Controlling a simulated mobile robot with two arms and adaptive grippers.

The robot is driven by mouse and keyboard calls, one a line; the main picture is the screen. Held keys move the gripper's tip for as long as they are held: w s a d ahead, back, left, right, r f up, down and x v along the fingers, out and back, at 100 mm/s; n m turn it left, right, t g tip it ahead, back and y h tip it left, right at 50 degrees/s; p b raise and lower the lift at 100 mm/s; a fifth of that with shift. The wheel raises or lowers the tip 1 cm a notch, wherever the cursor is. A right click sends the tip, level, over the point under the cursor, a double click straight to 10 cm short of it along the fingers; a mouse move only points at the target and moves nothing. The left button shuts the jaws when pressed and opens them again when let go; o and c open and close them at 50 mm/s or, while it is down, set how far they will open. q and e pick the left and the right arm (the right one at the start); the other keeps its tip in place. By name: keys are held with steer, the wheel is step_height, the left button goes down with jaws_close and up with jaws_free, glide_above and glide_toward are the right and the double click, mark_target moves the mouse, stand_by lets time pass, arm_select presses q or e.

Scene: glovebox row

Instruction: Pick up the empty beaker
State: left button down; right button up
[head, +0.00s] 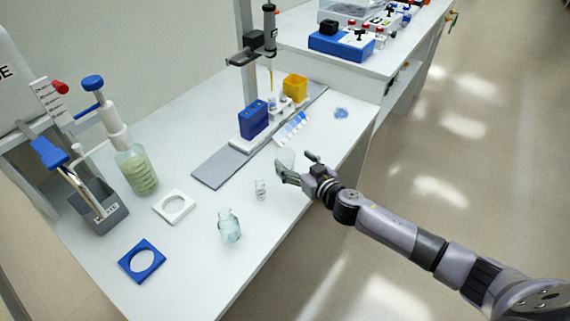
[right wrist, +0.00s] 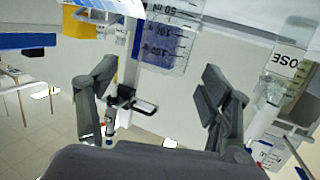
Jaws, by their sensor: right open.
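The empty beaker (head: 285,157) is clear glass and faint in the head view. It stands on the white bench, just past my right gripper (head: 297,164). In the right wrist view the beaker (right wrist: 172,42), with dark graduation marks, shows at the top, ahead of and between the fingers. My right gripper is open in the right wrist view (right wrist: 158,80), with its fingers apart and nothing between the pads. I cannot tell whether a finger touches the glass. My left gripper is not in view.
A small vial (head: 260,189) and a glass bottle (head: 229,226) stand left of the gripper. A white ring (head: 163,214) and blue ring (head: 128,264) lie further left.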

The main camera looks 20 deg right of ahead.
mark_target(280, 150)
steer(key=x, duration=0.5)
steer(key=shift+a+r, duration=0.1)
steer(key=shift+a, duration=0.15)
steer(key=shift+c, duration=0.2)
steer(key=c, duration=1)
steer(key=shift+r, duration=0.2)
